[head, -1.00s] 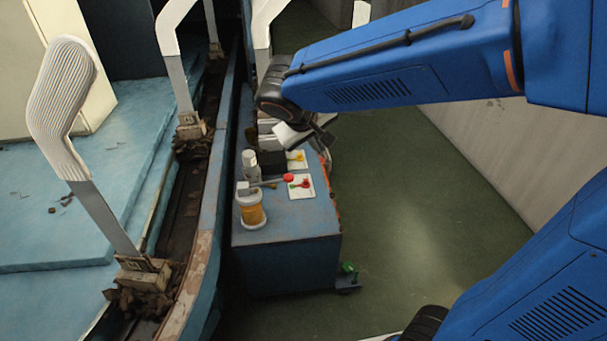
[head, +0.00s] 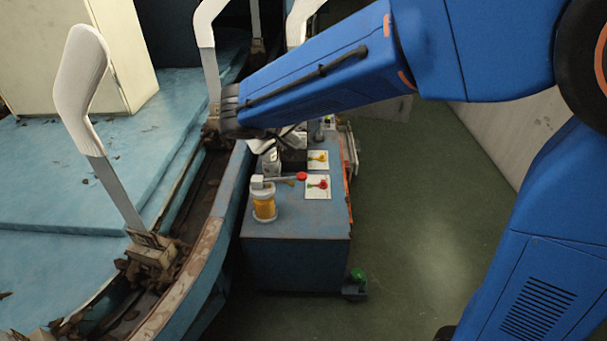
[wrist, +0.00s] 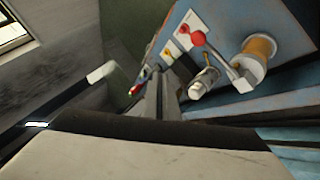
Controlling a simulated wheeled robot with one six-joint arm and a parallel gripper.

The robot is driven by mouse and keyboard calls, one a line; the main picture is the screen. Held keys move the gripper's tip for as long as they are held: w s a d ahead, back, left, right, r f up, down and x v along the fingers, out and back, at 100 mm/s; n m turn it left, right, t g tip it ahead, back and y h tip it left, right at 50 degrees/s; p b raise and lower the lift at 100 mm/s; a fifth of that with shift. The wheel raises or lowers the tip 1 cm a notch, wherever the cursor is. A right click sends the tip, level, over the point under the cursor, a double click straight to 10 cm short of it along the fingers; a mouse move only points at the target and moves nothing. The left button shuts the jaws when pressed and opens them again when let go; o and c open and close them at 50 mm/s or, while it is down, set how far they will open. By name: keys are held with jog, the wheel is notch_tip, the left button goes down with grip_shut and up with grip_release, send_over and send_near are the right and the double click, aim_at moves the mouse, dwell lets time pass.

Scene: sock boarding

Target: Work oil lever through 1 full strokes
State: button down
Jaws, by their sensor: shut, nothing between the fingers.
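The oil lever (head: 284,179) is a grey arm with a red knob (head: 302,176), pointing right from the top of an amber oil pot (head: 264,206) at the front of a blue cabinet. In the wrist view the lever (wrist: 219,60), its red knob (wrist: 198,38) and the amber pot (wrist: 259,47) show at upper right. My gripper (wrist: 158,74) is shut and empty in the wrist view, apart from the lever, with the knob above and to the right of its tips. In the head view my arm mostly hides the gripper.
Small plates with a red handle (head: 317,184) and a yellow handle (head: 318,158) lie on the blue cabinet (head: 290,220) beside the lever. White sock forms (head: 82,90) stand along the rusty rail at left. The green floor (head: 410,220) at right is clear.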

send_over(299, 178)
jog(key=shift+a+f, duration=0.1)
jog(key=shift+f, duration=4.25)
jog(key=shift+f, duration=0.15)
jog(key=shift+f, duration=0.3)
